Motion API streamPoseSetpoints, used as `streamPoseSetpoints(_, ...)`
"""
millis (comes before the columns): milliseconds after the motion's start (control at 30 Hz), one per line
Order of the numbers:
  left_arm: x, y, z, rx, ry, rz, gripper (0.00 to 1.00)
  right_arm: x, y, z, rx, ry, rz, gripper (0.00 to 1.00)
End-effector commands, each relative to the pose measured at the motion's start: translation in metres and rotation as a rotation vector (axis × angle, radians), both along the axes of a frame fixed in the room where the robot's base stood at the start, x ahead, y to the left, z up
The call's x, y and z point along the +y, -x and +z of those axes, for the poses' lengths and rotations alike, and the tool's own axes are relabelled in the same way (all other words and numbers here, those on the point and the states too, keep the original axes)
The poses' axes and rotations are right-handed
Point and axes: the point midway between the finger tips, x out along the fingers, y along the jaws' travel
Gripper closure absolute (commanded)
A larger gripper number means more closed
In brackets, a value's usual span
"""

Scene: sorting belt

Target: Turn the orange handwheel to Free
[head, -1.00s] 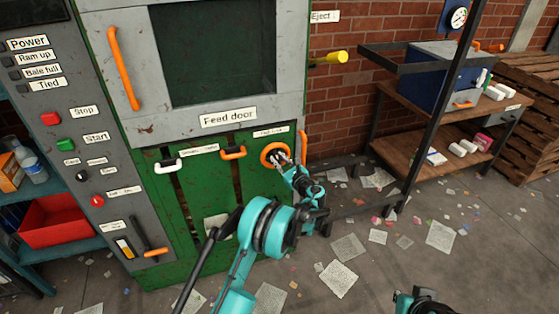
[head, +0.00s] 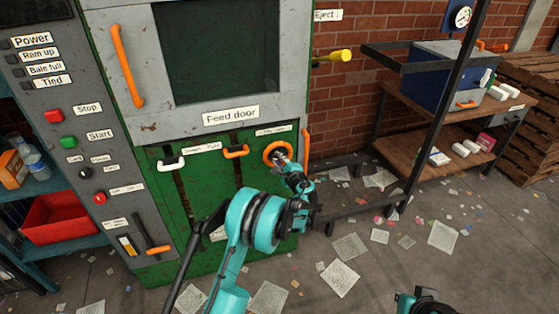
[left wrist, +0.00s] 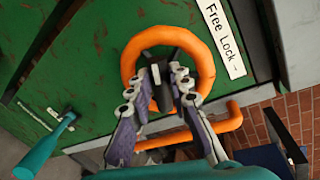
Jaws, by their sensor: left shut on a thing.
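The orange handwheel (head: 267,152) is a ring on the green machine front, below the feed door and at its right. It also shows large in the left wrist view (left wrist: 165,34). A white label (left wrist: 222,38) beside it reads "Free Lock" with an arrow. My left gripper (head: 281,156) is at the wheel. In the left wrist view its two fingers (left wrist: 164,84) reach inside the ring, on either side of its middle, and are shut on the wheel. The fingers hide part of the ring's lower side. Only a piece of my right arm shows at the bottom edge.
Orange handles (head: 236,151) and a white handle (head: 171,162) sit left of the wheel. A vertical orange handle (head: 306,145) is close on its right. A yellow-tipped lever (head: 342,55) sticks out above. A shelf rack (head: 440,142) stands right; papers litter the floor.

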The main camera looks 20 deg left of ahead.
Motion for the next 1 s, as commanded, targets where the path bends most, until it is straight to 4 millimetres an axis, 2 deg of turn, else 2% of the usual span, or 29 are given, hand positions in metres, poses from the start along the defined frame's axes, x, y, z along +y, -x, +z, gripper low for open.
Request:
streamPoseSetpoints(500,0.0020,0.0018,-0.0050,-0.181,0.272,0.002,1.00,0.0000,0.0000,-0.0050,0.000,0.000,0.000,1.00)
streamPoseSetpoints(1000,0.0017,0.0018,-0.0055,-0.213,0.318,0.001,1.00,0.0000,0.0000,-0.0057,0.000,0.000,0.000,1.00)
